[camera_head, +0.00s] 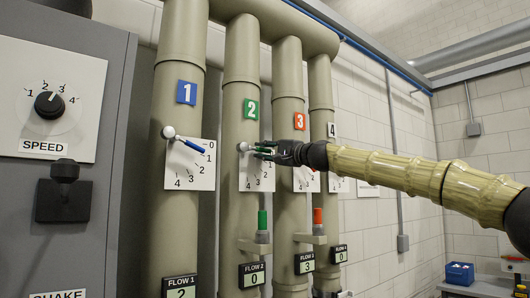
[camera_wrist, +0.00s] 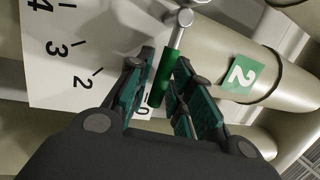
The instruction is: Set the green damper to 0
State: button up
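The green damper handle (camera_wrist: 166,78) is on pipe 2, below the green number 2 sign (camera_head: 250,109). It runs from a silver pivot (camera_wrist: 184,17) and lies along the 0 mark of its white dial plate (camera_wrist: 70,58). The pivot knob also shows in the head view (camera_head: 243,146), where the handle points right and is mostly covered by my gripper (camera_head: 265,151). In the wrist view my gripper's fingers (camera_wrist: 164,65) stand on both sides of the green handle, with a gap visible. The FLOW 2 display (camera_head: 254,275) reads 0.
Pipe 1 has a blue damper handle (camera_head: 191,145) to the left of my gripper. Pipe 3 (camera_head: 288,85) and pipe 4 (camera_head: 320,95) stand close on the right, their dampers mostly hidden by my arm. A grey SPEED panel (camera_head: 100,150) is at the far left.

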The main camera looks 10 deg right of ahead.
jog(key=v, duration=1.2)
dwell(0.6)
